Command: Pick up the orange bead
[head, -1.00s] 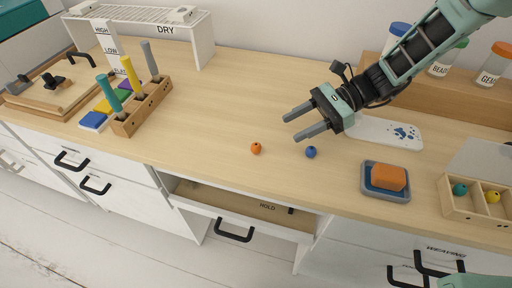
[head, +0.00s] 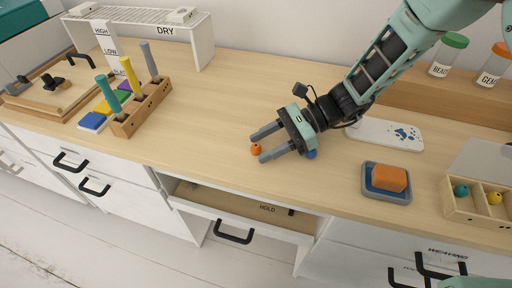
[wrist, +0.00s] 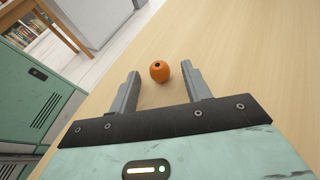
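The orange bead (head: 256,149) lies on the wooden desk top near its front edge. In the wrist view the orange bead (wrist: 159,71) shows a dark hole on top and sits just ahead of the fingertips, between their lines. My gripper (head: 257,147) is open and empty, low over the desk, its fingers pointing left at the bead. In the wrist view my gripper (wrist: 166,76) has its two grey fingers well apart. A blue bead (head: 311,154) is partly hidden by my gripper.
A divided wooden box (head: 462,208) holds a teal and a yellow bead. An open drawer (head: 245,207) is below the desk edge.

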